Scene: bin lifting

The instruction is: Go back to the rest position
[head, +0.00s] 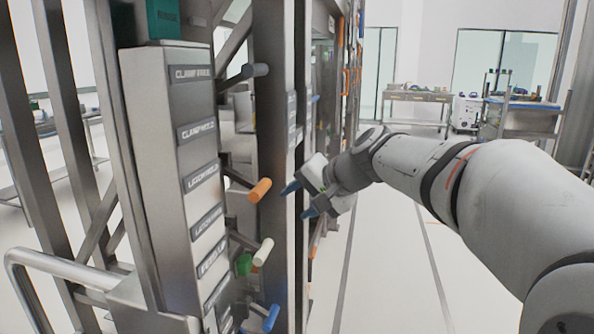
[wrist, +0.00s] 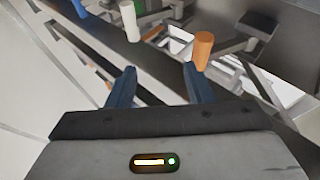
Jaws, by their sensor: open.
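My gripper (head: 297,200) is open and empty in the head view, beside the metal frame. Its two blue fingertips point left toward the frame, a little right of an orange handle (head: 260,190). In the wrist view the two dark blue fingers (wrist: 160,88) stand apart with nothing between them. The orange handle (wrist: 203,50) shows beyond the right finger there, and a white handle (wrist: 130,20) lies beyond and between the fingers. Whether a finger touches the frame cannot be told.
A grey panel (head: 150,150) with several labels stands at left. A white handle (head: 263,252), a blue handle (head: 271,318), a green knob (head: 244,264) and a grey-white handle (head: 255,70) stick out from the frame. Floor (head: 390,270) is clear at right. A workbench (head: 417,97) stands far back.

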